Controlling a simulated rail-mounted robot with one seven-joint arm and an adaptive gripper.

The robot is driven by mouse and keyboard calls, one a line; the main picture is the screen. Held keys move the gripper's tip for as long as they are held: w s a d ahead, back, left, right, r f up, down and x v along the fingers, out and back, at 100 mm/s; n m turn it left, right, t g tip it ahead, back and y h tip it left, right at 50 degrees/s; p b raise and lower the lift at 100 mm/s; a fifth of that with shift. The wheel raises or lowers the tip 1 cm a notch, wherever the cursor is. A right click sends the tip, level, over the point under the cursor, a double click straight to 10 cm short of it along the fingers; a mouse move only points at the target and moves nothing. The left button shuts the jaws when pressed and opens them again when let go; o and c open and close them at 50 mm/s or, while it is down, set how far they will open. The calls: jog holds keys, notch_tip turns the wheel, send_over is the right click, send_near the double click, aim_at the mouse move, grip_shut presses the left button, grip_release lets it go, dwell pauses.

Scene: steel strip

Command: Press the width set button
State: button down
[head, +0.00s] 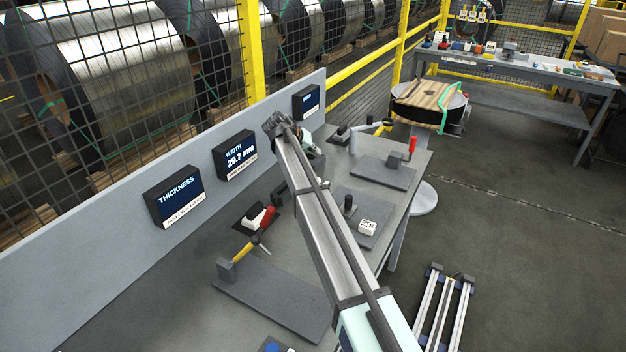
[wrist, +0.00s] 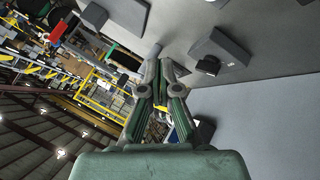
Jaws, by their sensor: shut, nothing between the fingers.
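The WIDTH display (head: 235,155) is a black box on the grey back panel in the head view, and its screen reads about 29.7 mm. A small white block with dark lettering (head: 367,227) sits on a dark plate right of my arm; the lettering is too small to read. I cannot tell which part is the width set button. In the wrist view my gripper (wrist: 157,54) is shut and empty, with its fingertips together. In the head view my arm crosses the bench and hides part of it; I cannot make out the fingertips there.
The THICKNESS display (head: 174,194) is left of the WIDTH display, and a third display (head: 306,101) is to the right. A red-and-yellow handled tool (head: 256,233) stands over a grey base plate (head: 275,300). Another fixture has a red handle (head: 412,144). Yellow-framed mesh fencing stands behind.

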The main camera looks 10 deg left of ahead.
jog(key=shift+d+f, duration=0.1)
notch_tip(320, 180, down, 8)
jog(key=shift+r+b, duration=0.15)
jog(key=shift+b, duration=0.85)
jog(key=shift+f, duration=0.5)
jog(key=shift+f+b, duration=0.1)
jog(key=shift+b, duration=0.25)
dwell(0.4)
jog(key=shift+f+b, duration=0.3)
jog(key=shift+f, duration=0.05)
jog(key=shift+f+b, duration=0.4)
jog(key=shift+f, duration=0.25)
dwell(0.9)
jog(key=shift+r, duration=1.05)
jog(key=shift+r, duration=0.1)
